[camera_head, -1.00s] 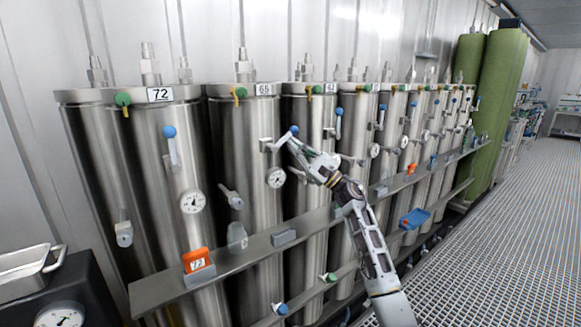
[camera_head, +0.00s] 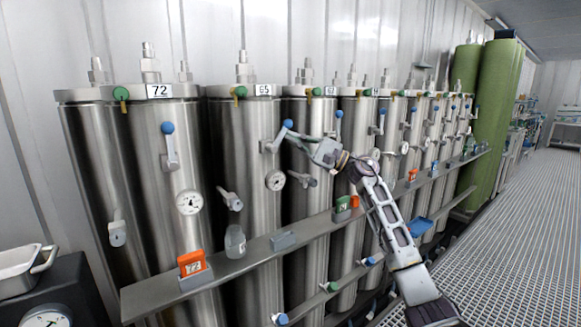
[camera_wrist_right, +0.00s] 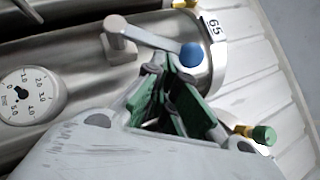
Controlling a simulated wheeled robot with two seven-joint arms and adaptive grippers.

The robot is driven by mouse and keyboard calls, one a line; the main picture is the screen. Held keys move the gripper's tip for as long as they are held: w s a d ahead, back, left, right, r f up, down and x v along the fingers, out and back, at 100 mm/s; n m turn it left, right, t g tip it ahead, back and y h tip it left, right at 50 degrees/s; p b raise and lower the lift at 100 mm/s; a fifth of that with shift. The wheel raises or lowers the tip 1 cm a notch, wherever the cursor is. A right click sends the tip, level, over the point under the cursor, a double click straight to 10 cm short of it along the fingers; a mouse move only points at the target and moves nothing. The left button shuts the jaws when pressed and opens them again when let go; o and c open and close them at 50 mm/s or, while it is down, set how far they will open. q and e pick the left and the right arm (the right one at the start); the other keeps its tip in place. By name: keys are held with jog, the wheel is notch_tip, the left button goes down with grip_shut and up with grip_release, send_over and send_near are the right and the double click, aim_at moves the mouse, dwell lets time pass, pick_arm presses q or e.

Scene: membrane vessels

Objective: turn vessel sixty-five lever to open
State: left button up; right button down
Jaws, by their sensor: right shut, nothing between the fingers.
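Vessel sixty-five (camera_head: 240,170) is a tall steel cylinder labelled 65, second from the left in the head view. Its lever (camera_head: 276,137) has a blue knob (camera_head: 288,124) and slants up and to the right from its pivot. The lever also shows in the right wrist view (camera_wrist_right: 150,37), with its blue knob (camera_wrist_right: 192,54) just beyond my fingertips. My right gripper (camera_head: 293,137) is shut and empty, close beside the lever near the knob; I cannot tell whether it touches. Its green-padded fingers show in the right wrist view (camera_wrist_right: 165,66). My left gripper is out of view.
Vessel 72 (camera_head: 150,230) stands left, its lever (camera_head: 171,147) upright. A gauge (camera_head: 275,180) sits below the lever of vessel sixty-five. Grated floor (camera_head: 500,230) is clear at right.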

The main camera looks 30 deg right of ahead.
aim_at(287, 128)
jog(key=r+n+g, duration=0.1)
jog(key=n, duration=0.1)
jog(key=a+r+n+g, duration=0.1)
jog(key=n+g, duration=0.1)
jog(key=shift+s+a+r+h, duration=0.1)
jog(key=shift+r+h, duration=0.2)
jog(key=shift+a+r+n+g+h+p, duration=0.4)
jog(key=shift+n+g+h+p, duration=0.1)
jog(key=shift+n+p, duration=0.25)
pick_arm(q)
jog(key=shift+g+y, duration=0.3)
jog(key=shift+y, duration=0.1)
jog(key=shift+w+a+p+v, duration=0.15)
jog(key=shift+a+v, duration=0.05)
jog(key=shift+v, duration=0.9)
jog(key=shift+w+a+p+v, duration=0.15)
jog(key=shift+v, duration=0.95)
pick_arm(e)
jog(key=shift+a+r+n+g+h, duration=0.1)
jog(key=shift+a+n+g+h, duration=0.2)
jog(key=shift+n, duration=0.05)
